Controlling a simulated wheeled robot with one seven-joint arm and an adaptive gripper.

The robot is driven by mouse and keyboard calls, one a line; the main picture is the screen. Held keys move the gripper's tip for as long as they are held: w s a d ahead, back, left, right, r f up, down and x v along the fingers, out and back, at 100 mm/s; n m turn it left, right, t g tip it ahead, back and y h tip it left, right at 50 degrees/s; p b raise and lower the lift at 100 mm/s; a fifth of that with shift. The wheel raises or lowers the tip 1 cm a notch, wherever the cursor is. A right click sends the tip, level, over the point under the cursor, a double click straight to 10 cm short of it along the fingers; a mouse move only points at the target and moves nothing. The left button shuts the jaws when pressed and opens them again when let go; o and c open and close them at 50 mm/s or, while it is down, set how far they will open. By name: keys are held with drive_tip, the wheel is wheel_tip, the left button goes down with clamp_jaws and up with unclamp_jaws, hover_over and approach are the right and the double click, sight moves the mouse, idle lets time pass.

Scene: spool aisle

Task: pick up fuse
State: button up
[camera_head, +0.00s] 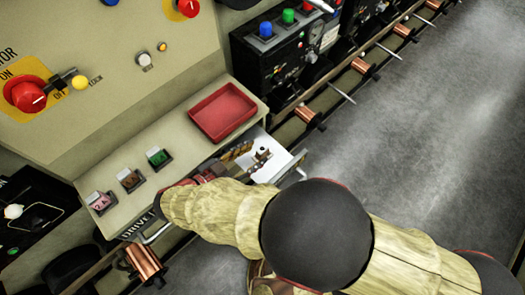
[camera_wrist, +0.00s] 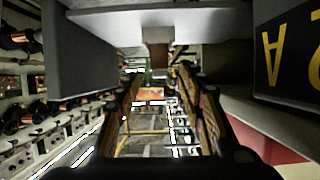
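A small block with a brown top (camera_head: 262,152), which may be the fuse, stands in the bright open drawer (camera_head: 284,168) below the panel ledge. In the wrist view a brown block (camera_wrist: 158,50) hangs below a pale grey slab, just beyond and above my fingertips; it may be the same piece. My gripper (camera_head: 238,152) reaches over the drawer from the left, its fingers close to the block. In the wrist view my gripper (camera_wrist: 160,76) is open, with a clear gap between the two fingers. I cannot tell whether either finger touches the block.
A red tray (camera_head: 223,112) sits on the ledge (camera_head: 180,135) above. Three small blocks, pink (camera_head: 100,201), brown (camera_head: 130,180) and green (camera_head: 158,157), stand along it. Copper spools (camera_head: 145,263) line the rail. A dark yellow-lettered plate (camera_wrist: 290,50) is close at right. The floor at right is clear.

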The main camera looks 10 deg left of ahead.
sight(260, 151)
drive_tip(key=shift+b+x, duration=1.1)
drive_tip(key=shift+x, duration=1.1)
drive_tip(key=shift+r, duration=0.15)
drive_tip(key=c, duration=0.3)
clamp_jaws()
